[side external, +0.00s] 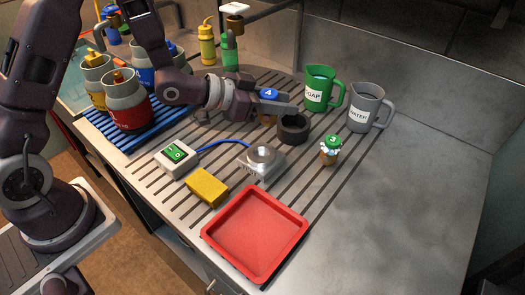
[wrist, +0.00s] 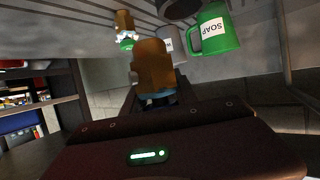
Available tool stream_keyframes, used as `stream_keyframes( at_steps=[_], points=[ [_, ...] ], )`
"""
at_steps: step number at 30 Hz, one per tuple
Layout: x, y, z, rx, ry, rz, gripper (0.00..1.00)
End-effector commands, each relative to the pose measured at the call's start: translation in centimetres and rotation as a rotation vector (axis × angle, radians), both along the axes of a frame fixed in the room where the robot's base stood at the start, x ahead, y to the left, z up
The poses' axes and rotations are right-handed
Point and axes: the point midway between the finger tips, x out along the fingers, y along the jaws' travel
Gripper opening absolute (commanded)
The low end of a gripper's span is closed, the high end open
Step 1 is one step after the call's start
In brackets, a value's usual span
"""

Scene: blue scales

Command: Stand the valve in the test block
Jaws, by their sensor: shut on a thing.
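My gripper (side external: 284,108) is shut on a valve with a blue cap (side external: 268,94) marked 4. The valve's brass body (wrist: 152,65) shows in the wrist view, with the blue part (wrist: 158,98) between the fingers. In the side view the valve is upright, its lower part mostly hidden behind the finger. A dark, round, hollow block (side external: 293,129), possibly the test block, stands just right of and below the gripper. I cannot tell whether the valve touches anything. A second valve (side external: 331,150), brass with a green cap marked 3, stands right of the dark block.
A green SOAP jug (side external: 319,88) and grey WATER jug (side external: 364,107) stand behind the block. A silver round-topped device (side external: 262,161), a white switch box (side external: 177,157), a yellow sponge (side external: 206,188) and a red tray (side external: 254,234) lie in front. The right counter is clear.

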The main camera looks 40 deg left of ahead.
Motion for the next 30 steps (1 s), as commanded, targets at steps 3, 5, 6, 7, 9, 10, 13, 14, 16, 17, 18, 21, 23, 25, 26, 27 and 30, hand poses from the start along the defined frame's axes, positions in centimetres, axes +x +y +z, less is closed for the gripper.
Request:
stream_keyframes(
  at_steps=[3, 5, 6, 7, 9, 10, 13, 14, 16, 17, 18, 21, 23, 25, 26, 27, 30],
  points=[
    [-2.0, -0.1, 0.4, 0.007, -0.001, -0.083, 0.0],
    [-2.5, -0.2, -0.5, 0.006, 0.005, -0.103, 0.0],
    [-2.6, -0.2, -1.5, 0.006, 0.007, -0.108, 0.0],
    [-2.7, -0.3, -2.3, 0.006, 0.009, -0.109, 0.0],
    [-2.6, -0.3, -3.9, 0.006, 0.007, -0.109, 0.0],
    [-2.6, -0.3, -4.4, 0.007, 0.005, -0.109, 0.0],
    [-2.6, -0.3, -6.0, 0.007, 0.004, -0.108, 0.0],
    [-2.6, -0.3, -6.7, 0.007, 0.006, -0.108, 0.0],
    [-2.6, -0.3, -8.2, 0.007, 0.004, -0.109, 0.0],
    [-2.6, -0.3, -8.6, 0.007, 0.004, -0.109, 0.0],
    [-2.6, -0.3, -9.1, 0.008, 0.002, -0.108, 0.0],
    [-2.5, -0.2, -9.6, 0.009, -0.001, -0.108, 0.0],
    [-2.5, -0.2, -9.5, 0.009, -0.002, -0.107, 0.0],
    [-2.5, -0.2, -9.5, 0.009, -0.002, -0.107, 0.0],
    [-2.5, -0.3, -9.5, 0.009, -0.002, -0.107, 0.0],
    [-2.5, -0.2, -9.5, 0.009, -0.002, -0.107, 0.0],
    [-2.5, -0.2, -9.8, 0.009, -0.001, -0.107, 0.0]
  ],
)
